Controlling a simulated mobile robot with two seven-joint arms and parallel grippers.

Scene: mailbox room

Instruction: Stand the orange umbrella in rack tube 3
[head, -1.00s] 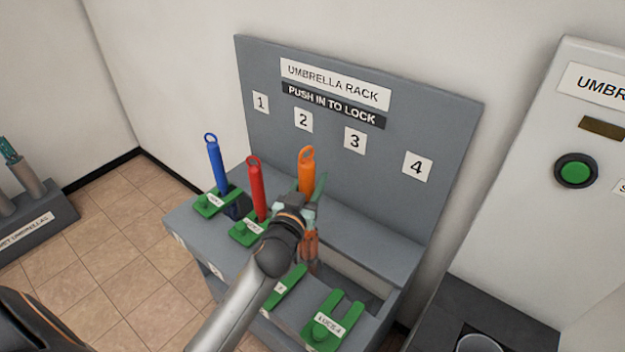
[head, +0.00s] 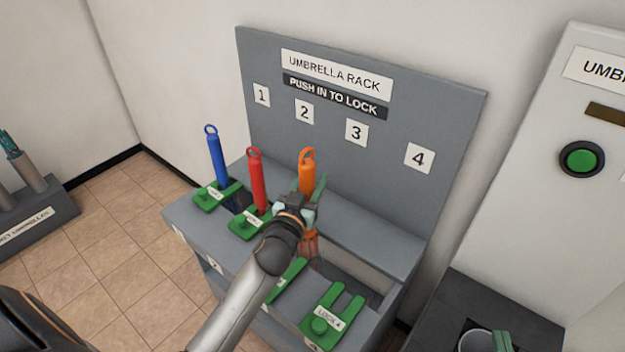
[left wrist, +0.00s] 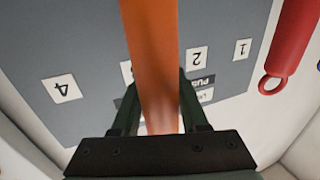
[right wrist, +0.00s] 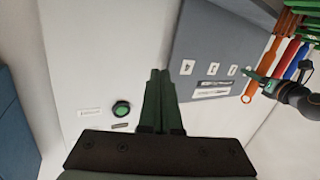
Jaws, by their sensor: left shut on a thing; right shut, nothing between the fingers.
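The orange umbrella (head: 307,168) is upright at the rack (head: 390,232), below label 3 (head: 356,132), with its ring handle up. My left gripper (head: 308,205) is shut on its shaft, which also shows between the fingers in the left wrist view (left wrist: 152,60). The folded orange canopy (head: 311,243) shows below the gripper. Its lower end is at the rack opening, and how deep it sits is hidden. The green lock 3 (head: 286,282) is partly hidden by my left arm. My right gripper (right wrist: 155,85) is shut and empty, facing the white cabinet.
A blue umbrella (head: 216,158) and a red umbrella (head: 257,182) stand to the left in tubes 1 and 2, close beside my gripper. Green lock 4 (head: 332,318) is at the right, by an open slot. A white cabinet with a green button (head: 582,159) stands at the right.

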